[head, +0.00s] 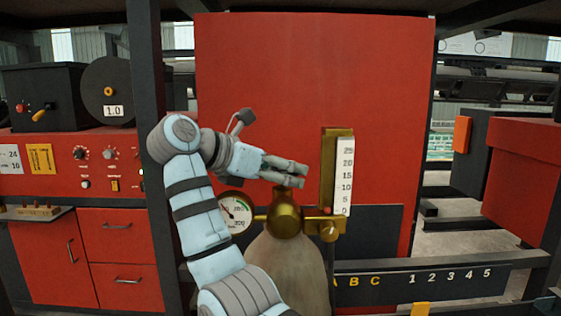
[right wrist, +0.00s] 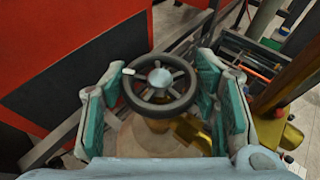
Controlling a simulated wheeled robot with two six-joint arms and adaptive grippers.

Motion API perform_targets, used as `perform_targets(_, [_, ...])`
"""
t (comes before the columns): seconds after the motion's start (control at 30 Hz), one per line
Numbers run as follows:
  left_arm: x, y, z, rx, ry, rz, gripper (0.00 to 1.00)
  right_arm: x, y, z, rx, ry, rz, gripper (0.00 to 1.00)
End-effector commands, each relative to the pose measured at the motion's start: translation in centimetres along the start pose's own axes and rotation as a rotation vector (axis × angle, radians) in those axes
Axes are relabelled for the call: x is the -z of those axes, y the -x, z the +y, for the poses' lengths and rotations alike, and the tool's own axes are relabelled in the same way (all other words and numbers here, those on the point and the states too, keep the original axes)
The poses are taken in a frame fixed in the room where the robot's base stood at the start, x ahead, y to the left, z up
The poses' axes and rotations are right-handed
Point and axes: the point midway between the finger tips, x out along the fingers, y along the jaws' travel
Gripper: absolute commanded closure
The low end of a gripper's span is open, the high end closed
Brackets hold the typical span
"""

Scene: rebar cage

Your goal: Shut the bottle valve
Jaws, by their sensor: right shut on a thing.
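The gas bottle (head: 285,268) stands upright at the lower middle of the head view, with a brass valve body (head: 286,216) on top. The dark spoked handwheel (right wrist: 161,78) of the valve shows in the right wrist view; in the head view the fingers mostly hide it. My right gripper (head: 284,172) reaches in above the valve from the left. In the wrist view its teal-padded fingers stand on both sides of the wheel, shut on its rim. A small white mark sits on the rim's left side. My left gripper is not in view.
A round pressure gauge (head: 235,211) sits left of the valve, and a scaled flow tube (head: 343,176) in a brass frame rises close on the right. A red panel (head: 310,80) stands behind. A dark post (head: 146,90) stands left of the arm; a lettered rail (head: 440,275) crosses at right.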

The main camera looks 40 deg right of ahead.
Motion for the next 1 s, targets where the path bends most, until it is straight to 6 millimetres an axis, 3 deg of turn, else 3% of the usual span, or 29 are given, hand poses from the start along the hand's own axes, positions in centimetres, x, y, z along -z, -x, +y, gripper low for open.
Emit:
perform_targets(0.33, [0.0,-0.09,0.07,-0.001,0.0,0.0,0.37,-0.03,-0.12,-0.06,0.141,-0.06,-0.003,0.73])
perform_targets(0.83, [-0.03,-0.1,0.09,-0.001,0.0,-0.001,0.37,0.01,-0.12,-0.03,0.162,-0.07,-0.001,0.73])
perform_targets(0.87, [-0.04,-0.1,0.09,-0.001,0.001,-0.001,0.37,0.01,-0.12,-0.03,0.161,-0.07,-0.001,0.42])
perform_targets(1.0, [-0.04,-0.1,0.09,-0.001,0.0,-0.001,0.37,0.01,-0.09,-0.01,0.16,-0.07,-0.001,0.24])
